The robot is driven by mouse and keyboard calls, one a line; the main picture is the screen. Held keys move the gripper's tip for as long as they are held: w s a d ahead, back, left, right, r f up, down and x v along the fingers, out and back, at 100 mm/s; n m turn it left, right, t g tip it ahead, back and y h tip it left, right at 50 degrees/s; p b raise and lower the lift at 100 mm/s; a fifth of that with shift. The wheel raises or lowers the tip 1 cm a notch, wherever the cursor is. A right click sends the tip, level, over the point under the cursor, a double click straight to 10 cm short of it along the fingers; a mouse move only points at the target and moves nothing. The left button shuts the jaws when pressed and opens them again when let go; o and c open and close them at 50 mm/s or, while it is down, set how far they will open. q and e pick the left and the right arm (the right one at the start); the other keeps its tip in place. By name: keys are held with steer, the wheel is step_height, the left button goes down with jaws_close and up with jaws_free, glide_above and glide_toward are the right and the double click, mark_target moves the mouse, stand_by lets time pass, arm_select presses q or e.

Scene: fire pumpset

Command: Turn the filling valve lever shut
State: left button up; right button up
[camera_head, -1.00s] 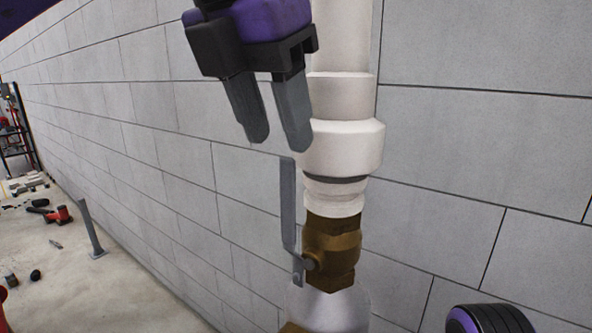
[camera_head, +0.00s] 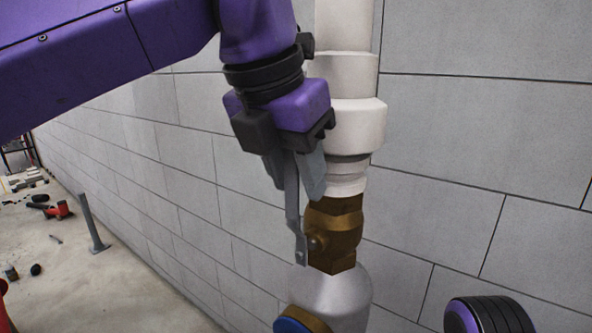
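The filling valve (camera_head: 335,232) is a brass body on a white vertical pipe in front of the block wall. Its grey lever (camera_head: 292,205) points upward along the left side of the valve and pipe. My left gripper (camera_head: 294,188) comes down from above, with its fingers on either side of the lever's upper part. The fingers look apart, and I cannot see them pressing on the lever. The lever's top end is hidden by the gripper. My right gripper is out of view.
The white pipe (camera_head: 352,125) rises close behind the gripper. A blue round part (camera_head: 294,322) shows below the valve. A grey post (camera_head: 92,222) and a red tool (camera_head: 58,209) are on the floor at left. The wall is close behind the pipe.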

arm_select(q)
steer(key=shift+s+r, duration=0.1)
steer(key=shift+s, duration=0.15)
steer(key=c, duration=0.5)
steer(key=shift+w+a, duration=0.1)
jaws_close()
